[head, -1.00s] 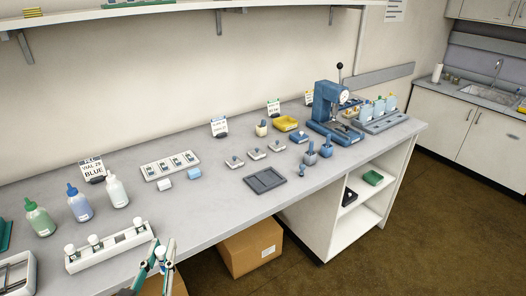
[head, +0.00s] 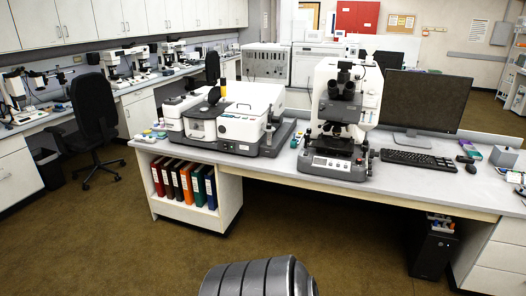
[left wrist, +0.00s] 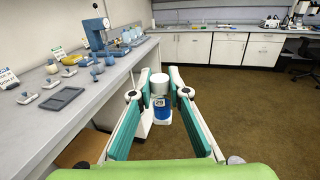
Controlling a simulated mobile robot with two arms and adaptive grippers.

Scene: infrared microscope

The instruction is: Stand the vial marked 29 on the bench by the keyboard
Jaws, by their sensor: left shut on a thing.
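My left gripper (left wrist: 160,84) has teal fingers and is shut on a vial (left wrist: 162,113) with a white cap and blue contents. The vial hangs upright in the left wrist view, with open floor behind it. In the head view the black keyboard (head: 417,160) lies on the bench (head: 390,179), in front of the monitor. Neither gripper shows in the head view, and my right gripper is in no view.
A microscope (head: 340,125) stands left of the keyboard, with a monitor (head: 428,102) behind it. A mouse (head: 465,159) and grey box (head: 504,156) lie to the right. Bare bench shows in front of the keyboard. The left wrist view shows another bench (left wrist: 100,82) close at left.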

